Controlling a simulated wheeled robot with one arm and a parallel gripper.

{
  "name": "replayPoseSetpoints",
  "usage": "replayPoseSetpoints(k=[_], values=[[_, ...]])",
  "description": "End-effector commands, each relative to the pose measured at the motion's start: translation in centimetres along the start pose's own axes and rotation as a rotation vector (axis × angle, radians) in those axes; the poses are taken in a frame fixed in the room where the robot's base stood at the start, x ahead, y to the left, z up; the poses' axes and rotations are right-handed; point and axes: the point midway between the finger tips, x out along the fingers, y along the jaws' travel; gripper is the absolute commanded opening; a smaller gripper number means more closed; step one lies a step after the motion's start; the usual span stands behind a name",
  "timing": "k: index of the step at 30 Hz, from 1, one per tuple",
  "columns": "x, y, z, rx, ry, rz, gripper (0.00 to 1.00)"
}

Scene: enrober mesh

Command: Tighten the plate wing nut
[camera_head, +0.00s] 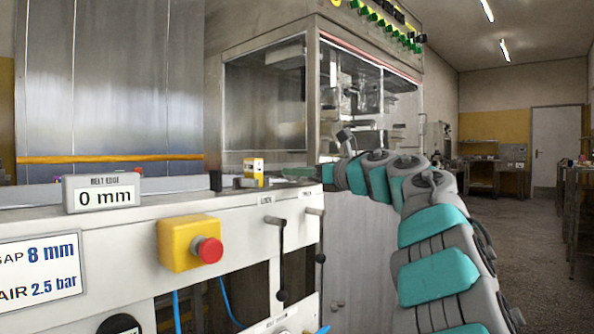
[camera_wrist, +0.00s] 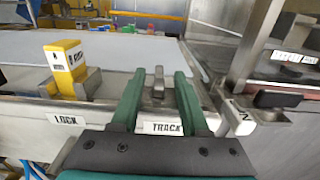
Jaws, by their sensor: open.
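My gripper (camera_wrist: 160,76) is open in the wrist view, with its two green fingers apart above the TRACK label. A small upright grey metal piece (camera_wrist: 158,83) shows between the fingers, with a gap on each side. It may be the wing nut, but I cannot tell for sure. In the head view my gripper (camera_head: 305,172) reaches left over the right end of the white machine front, and the piece between its fingers is too small to make out.
A yellow block (camera_wrist: 64,68) stands left of the fingers in a grey bracket. A dark-topped metal part (camera_wrist: 280,99) is at the right. In the head view are a yellow box with a red button (camera_head: 208,250), black levers (camera_head: 282,265) and a glazed metal cabinet (camera_head: 265,95).

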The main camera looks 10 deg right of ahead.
Motion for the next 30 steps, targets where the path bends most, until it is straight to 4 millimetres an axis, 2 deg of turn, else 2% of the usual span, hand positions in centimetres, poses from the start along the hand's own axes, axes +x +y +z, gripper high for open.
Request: replayPoseSetpoints(k=[11, 23, 30], values=[[0.65, 0.09, 0.02, 0.000, -0.001, 0.002, 0.45], [0.65, 0.08, 0.02, 0.000, -0.001, 0.002, 0.01], [0.64, 0.07, 0.02, 0.000, -0.001, 0.001, 0.00]])
